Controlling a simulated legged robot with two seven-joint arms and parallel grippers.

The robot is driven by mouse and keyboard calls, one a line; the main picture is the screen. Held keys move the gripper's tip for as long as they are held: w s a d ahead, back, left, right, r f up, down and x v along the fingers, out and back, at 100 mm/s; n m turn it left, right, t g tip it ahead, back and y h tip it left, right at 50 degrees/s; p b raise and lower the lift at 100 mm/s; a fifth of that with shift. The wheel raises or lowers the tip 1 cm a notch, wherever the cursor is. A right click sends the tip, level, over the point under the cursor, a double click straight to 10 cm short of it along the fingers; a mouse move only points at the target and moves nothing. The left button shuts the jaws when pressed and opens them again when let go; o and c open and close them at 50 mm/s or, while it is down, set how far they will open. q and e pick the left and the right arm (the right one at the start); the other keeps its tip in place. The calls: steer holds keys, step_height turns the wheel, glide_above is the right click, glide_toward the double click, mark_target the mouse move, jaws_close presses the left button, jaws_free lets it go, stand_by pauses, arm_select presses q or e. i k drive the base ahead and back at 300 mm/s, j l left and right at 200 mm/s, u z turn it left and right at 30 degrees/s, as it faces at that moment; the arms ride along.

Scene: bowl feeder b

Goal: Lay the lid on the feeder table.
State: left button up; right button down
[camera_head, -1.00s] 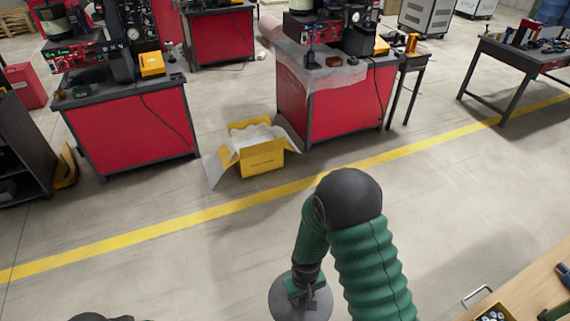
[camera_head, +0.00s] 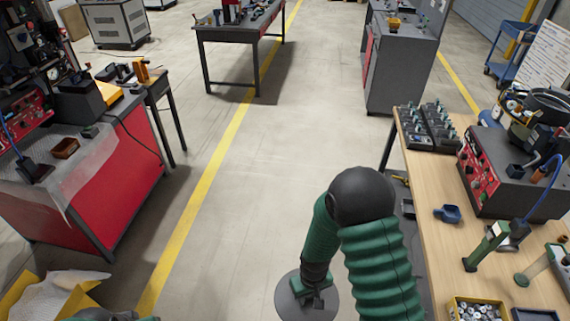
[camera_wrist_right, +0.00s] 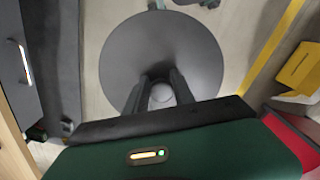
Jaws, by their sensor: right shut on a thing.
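The lid is a round, flat grey disc (camera_head: 288,302) with a small knob, at the bottom middle of the head view. It also fills the upper middle of the right wrist view (camera_wrist_right: 140,45). My right gripper (camera_head: 316,297) is shut on the lid's knob, with both fingers on it (camera_wrist_right: 162,92), and holds the lid over the open floor. The feeder table (camera_head: 432,235) is a wooden-topped table at the right. The lid is apart from it, to its left. My left gripper is not in view.
On the feeder table stand a red-fronted machine with a dark bowl (camera_head: 548,103), a blue part (camera_head: 448,213), a green stand (camera_head: 486,246) and a yellow bin (camera_head: 476,310) of small parts. A red workbench (camera_head: 118,180) stands left. The floor between is clear.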

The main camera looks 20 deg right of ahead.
mark_target(437, 185)
steer(key=i+l+z, duration=0.3)
steer(key=i+z, duration=0.2)
steer(key=i, duration=0.2)
steer(key=i+z, duration=0.45)
steer(key=i, duration=0.25)
steer(key=i+j+z, duration=0.25)
steer(key=i+z, duration=0.25)
steer(key=i, duration=0.25)
steer(key=i+z, duration=0.45)
steer(key=i+j+z, duration=0.1)
steer(key=i+z, duration=0.35)
steer(key=i, duration=0.15)
